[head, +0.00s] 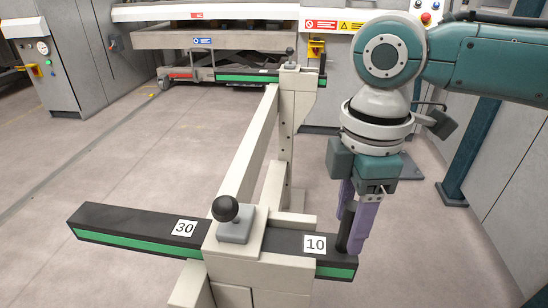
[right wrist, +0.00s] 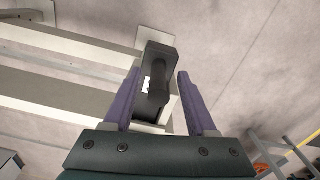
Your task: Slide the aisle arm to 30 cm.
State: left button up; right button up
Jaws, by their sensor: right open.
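A black slide bar with a green side stripe, seemingly the aisle arm (head: 130,218), runs through a beige post at the front of the head view. It carries a "30" label (head: 185,228) left of the post and a "10" label (head: 315,244) right of it. A black upright handle (head: 347,228) stands at the bar's right end. A black ball knob (head: 225,208) sits on the post. My right gripper (head: 354,245) points down at the handle, its purple fingers open. In the right wrist view the handle (right wrist: 157,88) stands between the fingers (right wrist: 153,90), with gaps on both sides. My left gripper is out of view.
A beige frame rail (head: 250,145) runs back to a second black-and-green bar (head: 245,78). A machine bed (head: 215,40) stands behind it. A teal column (head: 470,150) and grey panels stand at the right. The floor at the left (head: 100,165) is clear.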

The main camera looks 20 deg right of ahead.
jog(key=shift+f, duration=0.3)
jog(key=shift+w, duration=0.1)
grip_shut()
dwell(1.2)
